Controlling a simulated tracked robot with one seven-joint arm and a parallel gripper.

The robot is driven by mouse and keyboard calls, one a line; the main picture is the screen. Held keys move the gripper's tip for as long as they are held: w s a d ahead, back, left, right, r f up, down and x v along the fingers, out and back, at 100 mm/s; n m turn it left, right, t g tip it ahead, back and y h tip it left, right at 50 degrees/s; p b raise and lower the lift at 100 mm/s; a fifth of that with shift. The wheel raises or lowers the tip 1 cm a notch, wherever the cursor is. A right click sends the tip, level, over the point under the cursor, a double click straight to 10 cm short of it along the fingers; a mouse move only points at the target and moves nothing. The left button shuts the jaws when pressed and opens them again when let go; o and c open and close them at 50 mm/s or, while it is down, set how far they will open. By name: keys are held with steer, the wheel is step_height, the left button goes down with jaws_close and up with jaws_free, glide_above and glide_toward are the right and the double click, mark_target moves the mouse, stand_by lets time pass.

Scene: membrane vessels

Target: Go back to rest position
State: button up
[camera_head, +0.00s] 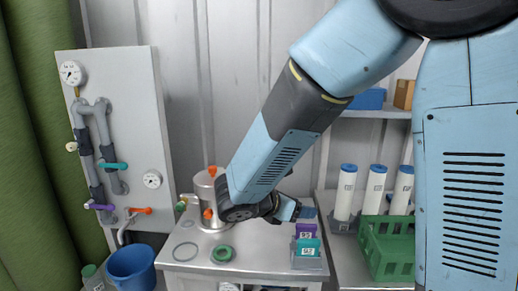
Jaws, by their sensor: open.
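My gripper (290,209) is at the end of my blue and grey arm, above the bench top (262,240). It is small and partly hidden by my wrist, and it is open. Nothing shows between its jaws. A steel vessel (207,188) with orange-red knobs stands just left of my wrist, which covers part of its right side. A holder with purple and teal blocks (307,248) sits on the bench, in front of and to the right of my gripper.
A green ring cap (222,254) and a thin ring (185,252) lie on the bench. A pipe panel (120,130) with gauges and valves stands at left, above a blue bucket (131,268). White cartridges (346,192) and a green crate (390,249) are at right.

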steer(key=s+d+r+m+g+y, duration=0.5)
steer(key=s+d+m, duration=0.3)
steer(key=d+m, duration=0.5)
steer(key=s+r+m+t+y, duration=0.3)
steer(key=s+r+m+y, duration=0.2)
steer(key=m, duration=0.8)
steer(key=shift+s+d+r, duration=0.2)
steer(key=shift+s+r, duration=0.75)
steer(key=shift+s, duration=0.2)
